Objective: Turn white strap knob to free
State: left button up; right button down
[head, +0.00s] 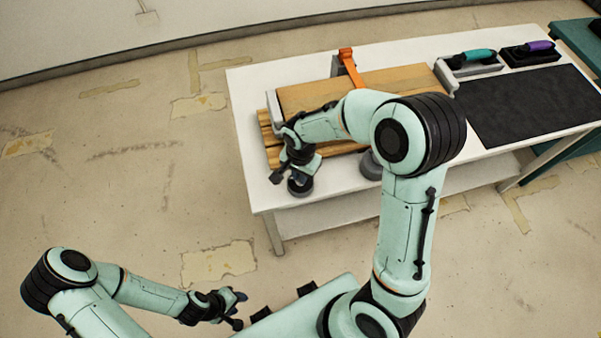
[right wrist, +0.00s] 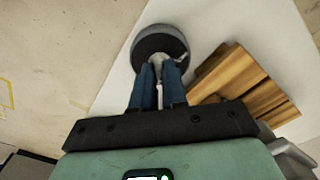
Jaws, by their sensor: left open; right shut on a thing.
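The white strap knob (right wrist: 158,62) is the small pale piece between my fingers in the right wrist view. It stands on a round dark grey base (right wrist: 160,40), which shows in the head view (head: 300,188) at the table's near left edge. My right gripper (head: 298,177) is shut on the knob from above; its blue fingers (right wrist: 157,80) cover much of it. The knob's angle and any marking cannot be read. My left gripper (head: 238,305) is open and empty, low in front of the table and far from the knob.
A wooden board (head: 300,98) lies on the white table (head: 340,188) beside the knob, with an orange clamp-like piece (head: 349,68) at its back. Another grey round base (head: 370,168) is partly behind my right arm. A black mat (head: 525,105) and teal (head: 478,54) and purple (head: 540,45) handled items lie right.

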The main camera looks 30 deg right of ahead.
pick_arm(q)
jog(key=shift+f, duration=0.1)
pick_arm(e)
jog(key=n+b, duration=0.1)
jog(key=n, duration=0.3)
jog(key=shift+n, duration=0.4)
jog(key=n+b, duration=0.1)
jog(key=n, duration=0.8)
pick_arm(q)
jog(key=shift+s+f, duration=0.95)
jog(key=shift+f, duration=0.3)
pick_arm(e)
jog(key=shift+n, duration=2.2)
jog(key=c, duration=1.2)
grip_release()
jog(key=shift+o, duration=0.2)
jog(key=shift+r, duration=0.1)
